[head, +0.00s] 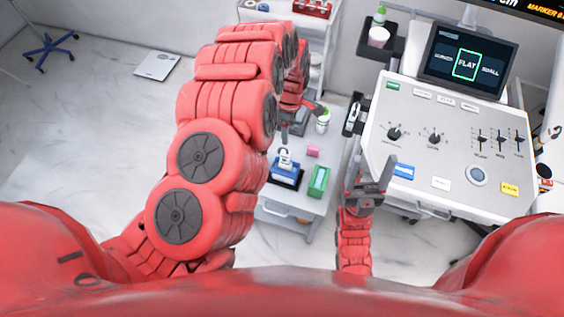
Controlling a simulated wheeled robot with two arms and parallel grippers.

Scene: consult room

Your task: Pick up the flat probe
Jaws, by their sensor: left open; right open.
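The console screen (467,63) shows FLAT boxed in green between two other labels. A white and dark probe-like item (352,118) sits in a holder at the console's left edge. Other white and dark items (543,140) hang at its right edge, partly cut off by the frame. I cannot tell which is the flat probe. My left gripper (303,116) is open over the trolley, left of the left-edge holder, partly hidden by my arm. My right gripper (369,182) is open and empty in front of the console's lower left corner, below that holder.
The console panel (440,183) has knobs and sliders. The white trolley (300,205) holds a blue tray (287,175), green box (319,181), pink block (313,151) and bottle (323,121). A dark bracket (378,50) holds a cup.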

